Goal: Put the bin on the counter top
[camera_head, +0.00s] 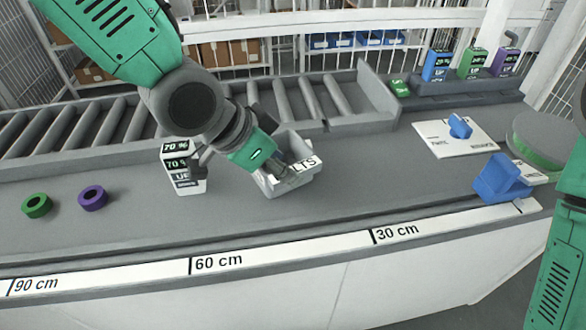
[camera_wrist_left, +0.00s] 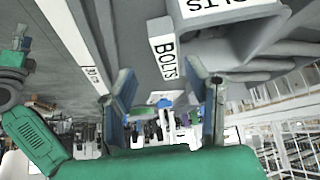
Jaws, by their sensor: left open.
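A small light-grey bin (camera_head: 272,187) stands on the grey counter top (camera_head: 335,208), in front of the rollers. In the left wrist view the bin (camera_wrist_left: 228,47) is at the upper right, with "BOLTS" on a label. My left gripper (camera_head: 288,172) is over the bin's opening in the head view, fingers apart. My right gripper is out of view.
A white 70 % box (camera_head: 184,167) stands left of the bin. A green ring (camera_head: 37,205) and a purple ring (camera_head: 93,198) lie further left. A blue object (camera_head: 500,178) and a white plate (camera_head: 440,141) are at the right. The front counter strip is clear.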

